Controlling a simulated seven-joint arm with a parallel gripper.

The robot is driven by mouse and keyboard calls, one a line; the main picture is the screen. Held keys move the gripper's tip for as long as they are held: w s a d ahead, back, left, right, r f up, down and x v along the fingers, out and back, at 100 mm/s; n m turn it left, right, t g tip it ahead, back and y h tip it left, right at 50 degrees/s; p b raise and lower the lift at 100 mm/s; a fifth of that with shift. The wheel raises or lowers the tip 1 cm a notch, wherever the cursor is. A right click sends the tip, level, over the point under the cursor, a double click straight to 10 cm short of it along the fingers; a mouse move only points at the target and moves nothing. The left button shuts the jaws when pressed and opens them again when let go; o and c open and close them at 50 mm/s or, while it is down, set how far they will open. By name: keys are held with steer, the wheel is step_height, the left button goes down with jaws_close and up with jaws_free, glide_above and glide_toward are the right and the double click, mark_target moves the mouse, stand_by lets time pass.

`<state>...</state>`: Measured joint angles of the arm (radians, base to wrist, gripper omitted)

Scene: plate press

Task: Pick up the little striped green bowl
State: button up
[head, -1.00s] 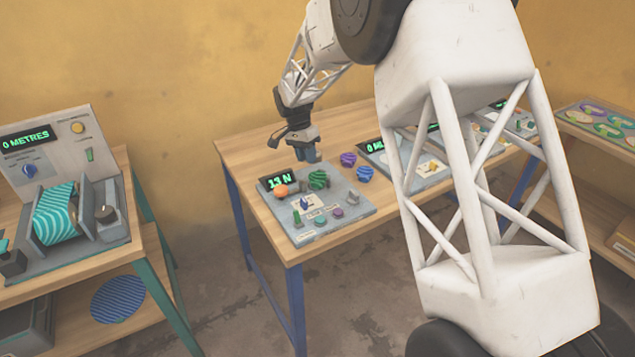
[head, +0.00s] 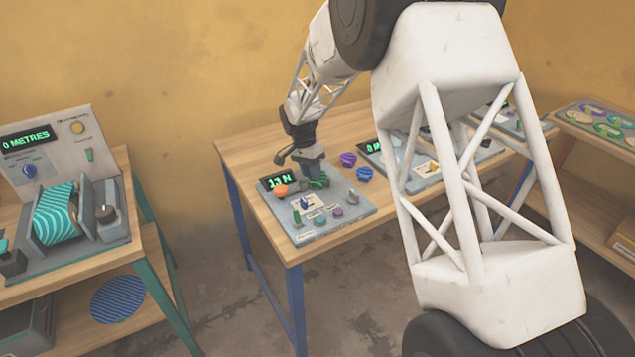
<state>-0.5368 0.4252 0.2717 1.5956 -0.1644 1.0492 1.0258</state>
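The little striped green bowl (head: 319,183) sits on the grey press panel (head: 343,212) on the middle table, right of an orange round thing (head: 281,190). My gripper (head: 314,178) points down right over the bowl, with its fingers at the bowl's height. The fingers hide much of the bowl. I cannot tell whether they touch it or how far apart they are.
A lit display (head: 279,180) stands at the panel's back left. Two purple and blue bowls (head: 348,159) (head: 364,174) stand right of the panel. Small knobs and buttons (head: 320,218) line its front. Another bench (head: 139,248) stands at the left.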

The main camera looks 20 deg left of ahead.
steer(key=shift+d+f, duration=0.1)
steer(key=shift+f, duration=0.25)
stand_by(0.3)
jaws_close()
